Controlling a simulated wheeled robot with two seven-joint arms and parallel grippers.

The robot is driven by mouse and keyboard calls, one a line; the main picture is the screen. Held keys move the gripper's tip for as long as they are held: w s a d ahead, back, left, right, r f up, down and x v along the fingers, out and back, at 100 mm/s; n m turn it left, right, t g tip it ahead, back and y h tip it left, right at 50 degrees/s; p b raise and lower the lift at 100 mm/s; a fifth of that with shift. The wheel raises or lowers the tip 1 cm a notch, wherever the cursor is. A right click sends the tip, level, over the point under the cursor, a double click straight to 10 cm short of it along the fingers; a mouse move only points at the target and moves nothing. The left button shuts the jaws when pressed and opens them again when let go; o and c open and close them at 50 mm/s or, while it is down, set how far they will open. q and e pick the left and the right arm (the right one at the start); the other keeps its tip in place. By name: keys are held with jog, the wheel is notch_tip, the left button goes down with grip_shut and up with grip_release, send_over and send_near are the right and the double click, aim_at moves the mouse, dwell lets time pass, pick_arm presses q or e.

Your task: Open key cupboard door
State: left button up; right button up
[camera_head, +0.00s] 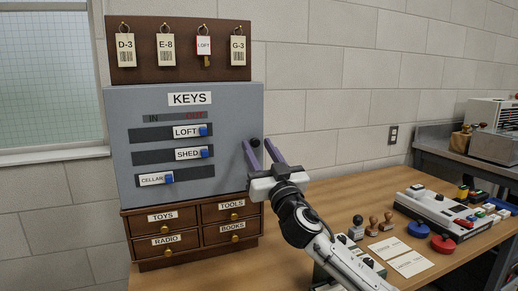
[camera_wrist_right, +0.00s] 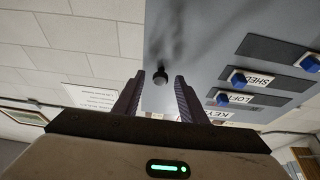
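The key cupboard (camera_head: 232,150) is a grey box labelled KEYS, standing on a brown drawer unit on the desk. Its door looks shut. A small dark round knob (camera_head: 255,142) sits near the door's right edge. The knob also shows in the right wrist view (camera_wrist_right: 161,76), just beyond the fingertips. My right gripper (camera_head: 260,146) is open in front of the door, its two purple fingers pointing at the knob, one to either side. In the right wrist view, nothing is between the fingers (camera_wrist_right: 160,82). My left gripper is not in view.
Sliders on the door carry LOFT (camera_head: 186,131), SHED (camera_head: 188,153) and CELLAR (camera_head: 152,180) tags. Key tags hang on the board (camera_head: 180,75) above. Stamps (camera_head: 372,226), cards (camera_head: 412,263) and a white switch box (camera_head: 440,212) lie on the desk to the right.

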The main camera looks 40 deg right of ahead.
grip_shut()
